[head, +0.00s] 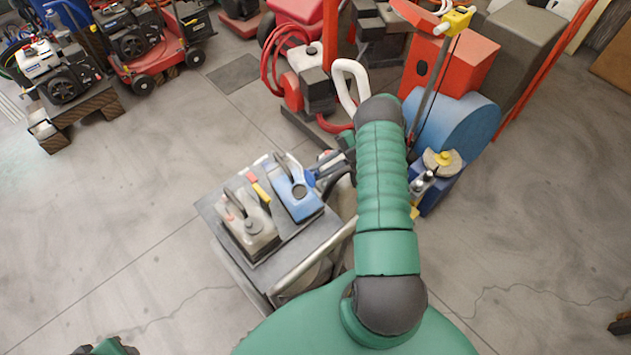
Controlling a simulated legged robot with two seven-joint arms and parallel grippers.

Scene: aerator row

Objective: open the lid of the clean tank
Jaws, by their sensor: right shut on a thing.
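A blue tank (298,203) and a grey-beige tank (252,236) sit side by side on a dark cart top (281,253). The blue tank has a dark round spot on its top that looks like an opening. My right gripper (318,174) is at the right side of the blue tank, small in the view. It is shut on a small blue piece at its fingertips, which looks like the blue tank's lid. The fingers hide part of it, and I cannot tell how far it is lifted. My left gripper is out of view.
The cart's metal handle bar (312,254) runs along its near right side. Red and blue machines (452,125) stand beyond my right arm. A red mower (146,62) and an engine on a wooden pallet (78,118) are at the far left. The floor left of the cart is clear.

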